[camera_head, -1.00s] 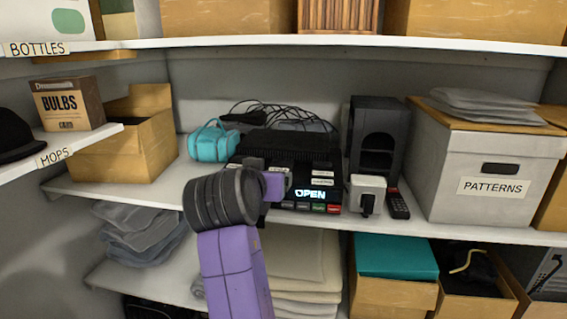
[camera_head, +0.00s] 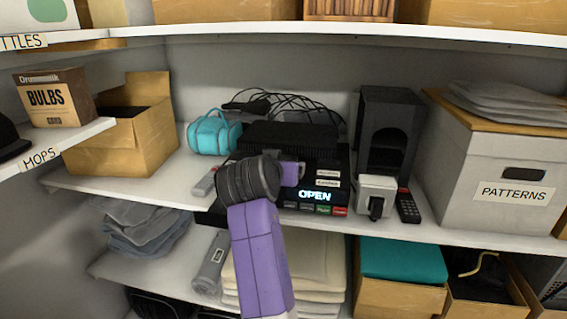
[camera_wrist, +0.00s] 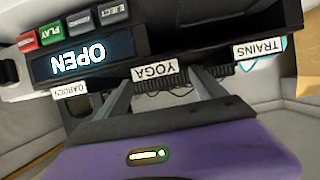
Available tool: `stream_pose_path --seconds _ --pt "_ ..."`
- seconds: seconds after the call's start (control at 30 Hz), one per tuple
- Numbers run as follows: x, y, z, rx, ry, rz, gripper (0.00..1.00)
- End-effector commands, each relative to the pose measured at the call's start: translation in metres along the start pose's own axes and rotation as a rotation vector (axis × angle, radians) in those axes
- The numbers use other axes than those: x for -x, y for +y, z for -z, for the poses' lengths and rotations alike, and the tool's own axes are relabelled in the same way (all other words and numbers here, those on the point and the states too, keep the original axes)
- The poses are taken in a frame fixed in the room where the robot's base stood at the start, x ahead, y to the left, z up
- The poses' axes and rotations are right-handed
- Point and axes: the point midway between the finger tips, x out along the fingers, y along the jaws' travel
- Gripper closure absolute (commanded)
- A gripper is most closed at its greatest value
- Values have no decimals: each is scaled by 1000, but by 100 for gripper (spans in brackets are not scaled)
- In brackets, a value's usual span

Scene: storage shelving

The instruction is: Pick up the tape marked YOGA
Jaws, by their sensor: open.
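The tape marked YOGA (camera_wrist: 155,73) shows upside down in the wrist view, its white label facing my camera. My gripper (camera_wrist: 160,80) is open, and its two fingertips lie on either side of that label in the picture. I cannot tell whether they touch the tape. Labels reading TRAINS (camera_wrist: 258,50) and GARDEN (camera_wrist: 70,91) flank it. In the head view my purple gripper (camera_head: 291,173) is at the front of the black player (camera_head: 322,209), and my arm hides part of it. Two small white labels (camera_head: 327,178) there are too small to read.
The player's display reads OPEN. A teal bag (camera_head: 212,134) sits behind left, with cables (camera_head: 290,103) behind. A white plug adapter (camera_head: 375,187), a remote (camera_head: 407,208) and a black speaker-like box (camera_head: 390,125) stand at right. A shelf (camera_head: 290,29) runs above.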

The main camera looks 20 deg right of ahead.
Motion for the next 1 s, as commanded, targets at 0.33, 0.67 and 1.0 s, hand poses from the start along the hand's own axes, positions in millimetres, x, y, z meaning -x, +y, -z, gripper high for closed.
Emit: stream_pose_path --seconds 0.33,0.67,1.0 --pt "-16 0 0 -1 1 1 20" --pt "-15 0 0 -1 1 0 73" --pt "-15 0 1 -1 2 1 90"
